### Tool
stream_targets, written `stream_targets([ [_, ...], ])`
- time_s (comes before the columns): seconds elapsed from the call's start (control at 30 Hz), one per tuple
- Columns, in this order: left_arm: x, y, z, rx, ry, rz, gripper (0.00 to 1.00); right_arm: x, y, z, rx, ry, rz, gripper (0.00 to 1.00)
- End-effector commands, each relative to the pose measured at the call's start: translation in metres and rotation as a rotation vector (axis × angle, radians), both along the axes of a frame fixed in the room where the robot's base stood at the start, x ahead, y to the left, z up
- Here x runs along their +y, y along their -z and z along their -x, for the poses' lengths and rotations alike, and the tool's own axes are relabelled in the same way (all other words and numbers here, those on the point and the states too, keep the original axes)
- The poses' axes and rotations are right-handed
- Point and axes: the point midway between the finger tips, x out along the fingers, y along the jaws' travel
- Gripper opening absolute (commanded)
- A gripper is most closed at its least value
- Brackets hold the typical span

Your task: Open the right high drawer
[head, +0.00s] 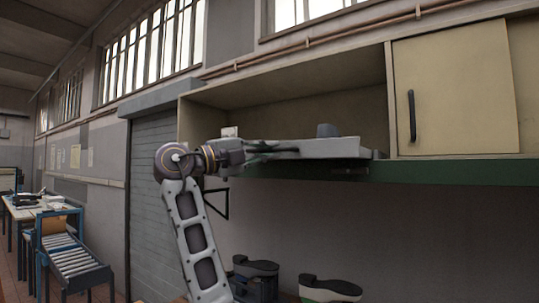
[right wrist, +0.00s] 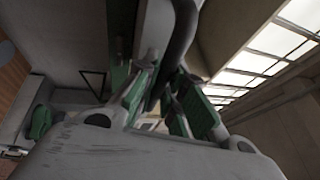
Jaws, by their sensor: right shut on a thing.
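A long wall cabinet spans the head view. Its beige right panel (head: 460,90) covers the right part and has a dark upright handle (head: 412,116). The section left of this panel stands open. My right gripper (head: 284,150) is in front of that open section, well left of the upright handle. In the right wrist view its green-padded fingers (right wrist: 165,90) are shut around a dark curved bar (right wrist: 183,38) that looks like a handle. What the bar belongs to is unclear. My left gripper is not in view.
A pale grey slab (head: 335,147) lies level beside my right gripper, with a small blue-grey object (head: 327,130) behind it. A green edge (head: 450,171) runs under the cabinet. Dark-soled shoe shapes (head: 330,287) are below. A roller conveyor (head: 75,262) stands at the left.

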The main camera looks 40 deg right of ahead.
Motion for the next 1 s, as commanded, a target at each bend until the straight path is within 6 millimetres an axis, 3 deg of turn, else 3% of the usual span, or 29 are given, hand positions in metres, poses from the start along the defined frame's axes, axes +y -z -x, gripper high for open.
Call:
stream_targets([
  [0.43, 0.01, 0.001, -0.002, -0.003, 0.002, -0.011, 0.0, 0.003, 0.002, 0.001, 0.002, 0.0, -0.005, 0.0],
  [0.47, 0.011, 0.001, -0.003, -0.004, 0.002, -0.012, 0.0, 0.003, 0.002, 0.001, 0.002, 0.0, -0.005, 0.14],
  [0.6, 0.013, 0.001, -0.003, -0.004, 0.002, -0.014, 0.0, 0.003, 0.001, 0.001, 0.002, 0.0, -0.004, 0.32],
  [1.0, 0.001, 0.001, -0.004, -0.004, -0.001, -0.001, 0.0, 0.005, 0.001, 0.001, 0.001, 0.0, -0.002, 0.34],
])
